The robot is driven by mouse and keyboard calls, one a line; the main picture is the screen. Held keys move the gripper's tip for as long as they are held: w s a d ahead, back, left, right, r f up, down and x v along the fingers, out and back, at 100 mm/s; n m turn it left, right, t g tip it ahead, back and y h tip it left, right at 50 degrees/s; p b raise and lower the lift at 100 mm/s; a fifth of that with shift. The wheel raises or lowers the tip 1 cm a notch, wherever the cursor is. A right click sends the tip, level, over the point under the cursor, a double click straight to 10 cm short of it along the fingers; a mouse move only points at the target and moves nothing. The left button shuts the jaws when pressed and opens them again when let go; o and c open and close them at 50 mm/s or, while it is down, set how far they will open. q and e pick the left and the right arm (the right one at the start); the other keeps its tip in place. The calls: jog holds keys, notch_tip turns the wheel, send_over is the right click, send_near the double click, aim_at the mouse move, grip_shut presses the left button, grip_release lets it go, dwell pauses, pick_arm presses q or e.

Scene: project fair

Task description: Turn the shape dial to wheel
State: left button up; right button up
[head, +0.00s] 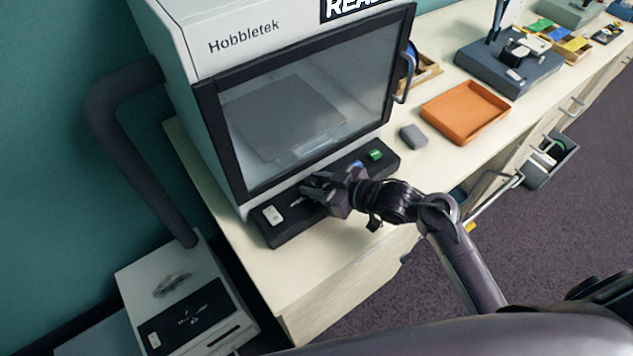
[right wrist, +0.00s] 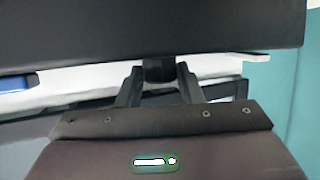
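The machine marked Hobbletek (head: 243,38) stands on the bench with a dark control panel (head: 282,232) along its front. My right gripper (head: 312,190) is at the middle of this panel. In the right wrist view a black knob (right wrist: 158,70), apparently the shape dial, sits between the two fingertips, which seem to touch its sides. My fingers hide most of the knob in the head view, so its pointer and setting cannot be read. My left gripper is not in view.
A white switch (head: 271,215) lies left of my gripper on the panel; a green button (head: 375,155) lies right. A grey block (head: 413,136) and an orange tray (head: 464,111) stand on the bench to the right. A dark hose (head: 125,140) runs down at left.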

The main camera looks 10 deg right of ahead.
jog(key=c, duration=0.5)
jog(key=shift+m+t, duration=0.3)
jog(key=shift+s+a+m+t+h+p, duration=0.15)
jog(key=shift+m+t+h+p, duration=0.15)
jog(key=shift+m+t+h, duration=0.3)
jog(key=m+h, duration=0.1)
jog(key=m+t+h, duration=0.1)
jog(key=m+h, duration=0.1)
jog(key=shift+a+r+h+p, duration=0.1)
jog(key=shift+a+h+p, duration=0.15)
jog(key=shift+h+p, duration=0.05)
jog(key=shift+a+m+t+h+p, duration=0.1)
jog(key=shift+m+t+h+p, duration=0.35)
jog(key=shift+m+h, duration=0.65)
jog(key=shift+a+m+t+h+p, duration=0.1)
jog(key=shift+m+t+h+p, duration=0.3)
jog(key=shift+m+h, duration=0.7)
jog(key=o, duration=1)
